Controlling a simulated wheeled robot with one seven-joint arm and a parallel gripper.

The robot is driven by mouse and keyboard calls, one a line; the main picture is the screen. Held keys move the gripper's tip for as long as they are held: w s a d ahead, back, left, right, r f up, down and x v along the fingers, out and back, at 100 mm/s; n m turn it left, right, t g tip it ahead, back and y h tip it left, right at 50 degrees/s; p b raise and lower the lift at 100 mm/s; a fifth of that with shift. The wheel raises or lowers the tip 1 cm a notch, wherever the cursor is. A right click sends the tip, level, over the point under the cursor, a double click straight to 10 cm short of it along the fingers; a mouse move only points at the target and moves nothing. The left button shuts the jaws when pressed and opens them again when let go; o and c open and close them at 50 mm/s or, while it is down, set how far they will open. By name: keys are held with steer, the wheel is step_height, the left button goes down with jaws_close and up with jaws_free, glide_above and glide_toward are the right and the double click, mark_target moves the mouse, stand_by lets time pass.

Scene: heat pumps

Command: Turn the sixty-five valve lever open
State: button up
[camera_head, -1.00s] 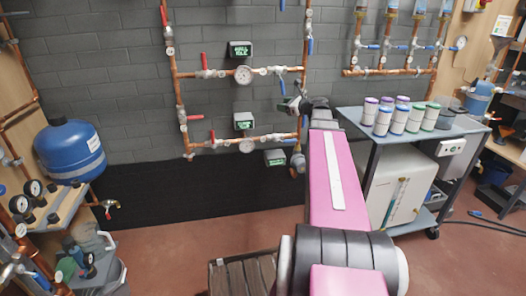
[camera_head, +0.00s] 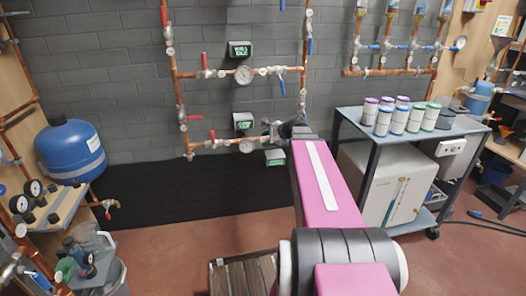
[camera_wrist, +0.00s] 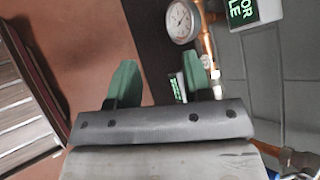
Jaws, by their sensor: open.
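Copper pipework on the wall holds red valve levers at left, at the upper row (camera_head: 204,60) and the lower row (camera_head: 212,135), and a blue lever (camera_head: 283,84) hanging at the upper right. I cannot tell which lever is the sixty-five one; no such label is readable. My gripper (camera_head: 272,130) is at the right of the lower pipe row and partly hides the valve parts there. A dial gauge (camera_wrist: 181,20) lies beyond the fingers.
Small boxes with green displays (camera_head: 240,49) sit beside the pipes; one shows large in the wrist view (camera_wrist: 243,12). A blue tank (camera_head: 70,150) stands at left. A trolley (camera_head: 350,122) with several canisters stands at right. A slatted wooden piece (camera_head: 243,276) lies below.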

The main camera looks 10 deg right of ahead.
steer(key=s+f+n, duration=0.1)
steer(key=a+f+n+g, duration=0.1)
steer(key=s+a+f+n+h, duration=0.1)
steer(key=f, duration=0.1)
steer(key=shift+s+a+g, duration=0.2)
steer(key=shift+s+g, duration=0.1)
steer(key=shift+s, duration=0.05)
